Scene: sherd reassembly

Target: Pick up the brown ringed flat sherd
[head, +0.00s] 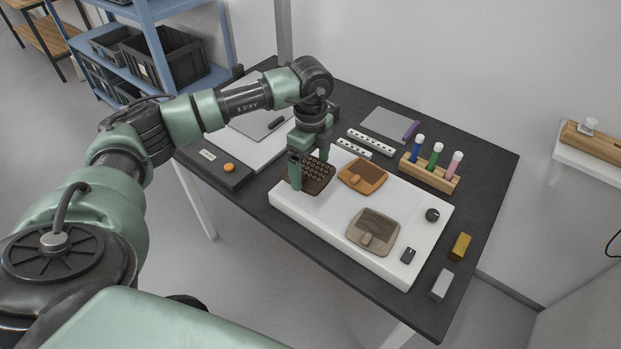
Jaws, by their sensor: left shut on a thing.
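The brown ringed flat sherd (316,179), dark brown with rows of small rings, is at the left part of the white board (294,211). My left gripper (309,166) is over it, with its green fingers on either side of the sherd's upper left part, shut on it. The fingers hide part of the sherd. I cannot tell whether the sherd is clear of the board or still touching it. My right gripper is not in view.
An orange-brown piece (374,174) lies close to the right, and a grey-brown piece (382,222) nearer the front. A wooden rack (431,175) holds coloured tubes behind the board. Yellow (460,246) and grey (442,285) blocks lie to the right.

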